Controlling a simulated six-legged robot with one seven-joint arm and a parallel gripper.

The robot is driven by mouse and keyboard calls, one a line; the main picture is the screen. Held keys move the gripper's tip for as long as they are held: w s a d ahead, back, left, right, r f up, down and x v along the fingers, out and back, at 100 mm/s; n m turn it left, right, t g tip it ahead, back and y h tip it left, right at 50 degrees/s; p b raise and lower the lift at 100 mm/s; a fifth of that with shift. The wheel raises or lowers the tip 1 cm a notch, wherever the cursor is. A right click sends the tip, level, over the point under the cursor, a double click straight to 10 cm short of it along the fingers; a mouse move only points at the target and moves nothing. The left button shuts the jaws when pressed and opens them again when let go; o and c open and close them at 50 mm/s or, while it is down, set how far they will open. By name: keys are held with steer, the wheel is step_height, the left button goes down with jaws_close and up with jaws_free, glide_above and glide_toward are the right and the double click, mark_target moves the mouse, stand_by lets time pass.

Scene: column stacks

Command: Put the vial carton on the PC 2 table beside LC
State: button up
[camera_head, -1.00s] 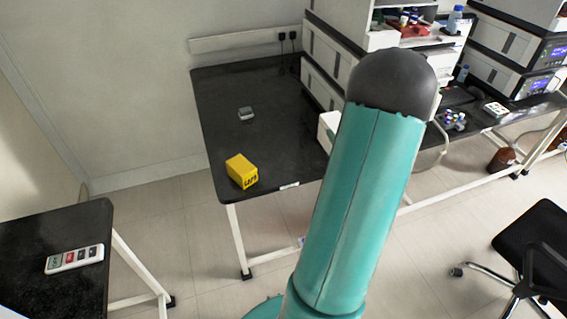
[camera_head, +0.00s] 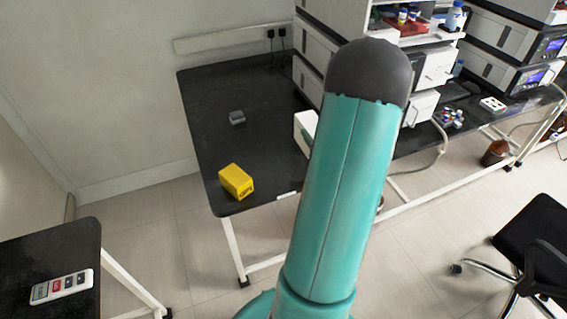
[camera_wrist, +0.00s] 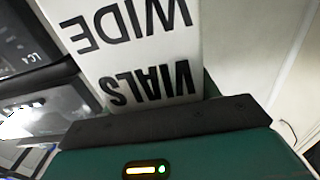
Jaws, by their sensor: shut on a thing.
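The vial carton (camera_wrist: 140,62) fills the upper middle of the wrist view. It is white, with large black letters reading WIDE and VIALS, upside down. My gripper (camera_wrist: 165,122) is shut on it; a dark finger lies across its near end. In the head view, a white box with a green patch (camera_head: 304,134) shows left of my teal arm and looks like the same carton, seen over the table's right side; contact cannot be told. The black table (camera_head: 205,110) stands against the wall. My gripper is hidden behind my arm there.
A yellow box (camera_head: 236,182) stands near the table's front edge. A small grey object (camera_head: 237,117) lies farther back. Stacked white instruments (camera_head: 316,48) stand at the right. An LC 4 label (camera_wrist: 33,57) shows in the wrist view. The table's left-back area is clear.

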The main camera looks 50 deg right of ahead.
steer(key=shift+w+a+f, duration=1.1)
steer(key=shift+w+f, duration=0.15)
steer(key=shift+f, duration=0.6)
steer(key=shift+w+a+f, duration=1.05)
steer(key=shift+w+f, duration=0.25)
steer(key=shift+f, duration=0.55)
steer(key=shift+w+a+f, duration=1.1)
steer(key=shift+w+f, duration=0.15)
steer(key=shift+f, duration=0.6)
steer(key=shift+f, duration=0.1)
steer(key=o, duration=1.3)
steer(key=shift+o, duration=0.2)
steer(key=shift+o, duration=0.4)
steer(key=v, duration=1.2)
steer(key=shift+s+a+f, duration=0.1)
steer(key=shift+s+f, duration=0.1)
steer(key=shift+s, duration=0.2)
steer(key=shift+s+f, duration=0.2)
steer(key=shift+s, duration=0.25)
